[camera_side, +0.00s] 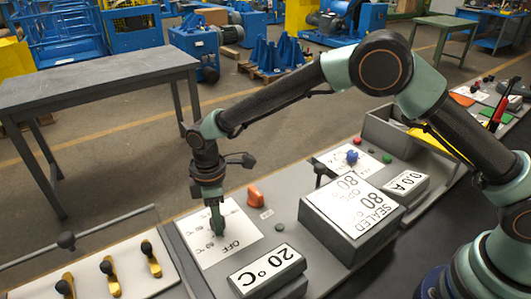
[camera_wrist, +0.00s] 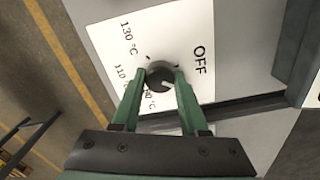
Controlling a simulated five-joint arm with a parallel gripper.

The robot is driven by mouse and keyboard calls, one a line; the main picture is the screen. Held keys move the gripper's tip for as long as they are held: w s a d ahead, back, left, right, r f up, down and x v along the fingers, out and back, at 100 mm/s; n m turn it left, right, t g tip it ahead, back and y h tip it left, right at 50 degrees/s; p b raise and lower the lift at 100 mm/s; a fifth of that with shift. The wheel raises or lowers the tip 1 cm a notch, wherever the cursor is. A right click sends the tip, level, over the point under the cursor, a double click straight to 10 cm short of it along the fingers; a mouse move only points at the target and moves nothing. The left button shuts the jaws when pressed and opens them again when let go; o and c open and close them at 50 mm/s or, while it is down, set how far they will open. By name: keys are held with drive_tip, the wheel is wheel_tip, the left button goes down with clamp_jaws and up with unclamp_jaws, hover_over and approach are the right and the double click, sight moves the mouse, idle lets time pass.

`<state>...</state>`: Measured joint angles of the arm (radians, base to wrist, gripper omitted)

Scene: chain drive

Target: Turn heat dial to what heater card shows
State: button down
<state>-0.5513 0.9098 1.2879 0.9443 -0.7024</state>
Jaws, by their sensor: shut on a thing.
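The heat dial (camera_wrist: 160,75) is a small dark round knob on a white plate (camera_wrist: 110,18). The plate reads OFF at right, 130 °C at upper left, 110 °C at left, and a partly hidden °C label below. A pale mark on the dial points to the lower right in the wrist view, between that label and OFF. My gripper (camera_wrist: 166,74) is shut on the dial, a green finger on each side. In the side view my gripper (camera_side: 217,232) points down at the white plate (camera_side: 240,222). A sloped box bears a white card (camera_side: 352,205) with upside-down text reading SEALED and 80.
A display (camera_side: 265,268) beside the plate reads 20 °C. An orange switch (camera_side: 254,196) stands close behind the plate. A second display (camera_side: 404,183) reads 0.0 A. A blue knob (camera_side: 352,156) lies farther back. Several yellow-and-black handles (camera_side: 108,267) stand at left.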

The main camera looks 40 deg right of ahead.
drive_tip(key=m, duration=0.4)
drive_tip(key=shift+r+m, duration=0.1)
drive_tip(key=shift+m, duration=0.2)
drive_tip(key=m, duration=0.4)
drive_tip(key=shift+m, duration=0.3)
drive_tip(key=m, duration=0.4)
drive_tip(key=shift+w+m, duration=0.1)
drive_tip(key=shift+m, duration=1.8)
drive_tip(key=shift+c, duration=2.2)
unclamp_jaws()
